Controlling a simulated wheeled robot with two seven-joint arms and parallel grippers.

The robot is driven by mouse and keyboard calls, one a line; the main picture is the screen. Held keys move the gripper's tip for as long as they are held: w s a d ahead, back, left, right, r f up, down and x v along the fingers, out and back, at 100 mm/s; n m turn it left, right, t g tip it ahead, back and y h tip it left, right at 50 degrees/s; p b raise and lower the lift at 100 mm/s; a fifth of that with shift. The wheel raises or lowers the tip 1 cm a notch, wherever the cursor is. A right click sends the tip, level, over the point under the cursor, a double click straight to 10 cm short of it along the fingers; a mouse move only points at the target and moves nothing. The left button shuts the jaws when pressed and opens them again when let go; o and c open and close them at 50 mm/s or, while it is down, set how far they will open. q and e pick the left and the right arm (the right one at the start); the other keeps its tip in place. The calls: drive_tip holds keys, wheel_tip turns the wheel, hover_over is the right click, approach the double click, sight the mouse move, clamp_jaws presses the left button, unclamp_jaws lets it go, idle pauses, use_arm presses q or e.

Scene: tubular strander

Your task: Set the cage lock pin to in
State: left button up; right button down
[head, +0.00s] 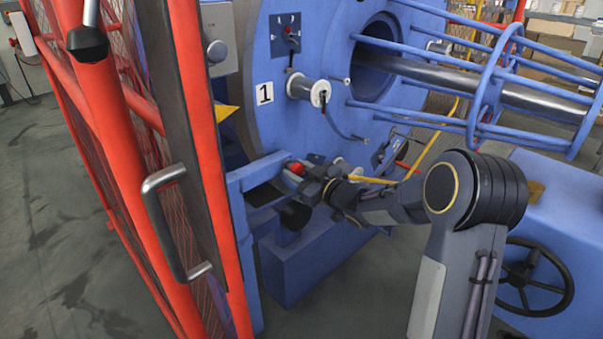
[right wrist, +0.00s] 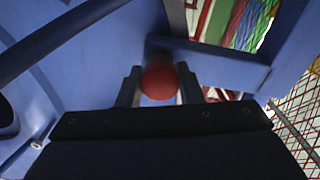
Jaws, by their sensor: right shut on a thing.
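The cage lock pin shows as a red knob (head: 297,168) at the lower front of the blue machine, beside a blue frame. My right gripper (head: 305,174) is at the knob, its arm reaching in from the right. In the right wrist view the red knob (right wrist: 159,80) sits between the two dark fingers of my right gripper (right wrist: 158,86), which are shut on it. The pin's shaft is hidden behind the knob and fingers, so I cannot tell how deep it sits. My left gripper is not in view.
A red mesh guard door with a metal handle (head: 165,222) stands at the left. The blue drum (head: 280,60) bears a number 1 plate (head: 264,93) and a bobbin (head: 318,92). A rod cage (head: 485,90) extends right, above a handwheel (head: 535,275). Grey floor is clear at left.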

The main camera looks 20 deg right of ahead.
drive_tip(key=c, duration=1)
unclamp_jaws()
drive_tip(key=shift+w+a, duration=0.1)
drive_tip(key=shift+w, duration=0.1)
drive_tip(key=v, duration=0.7)
drive_tip(key=shift+s+p, duration=0.4)
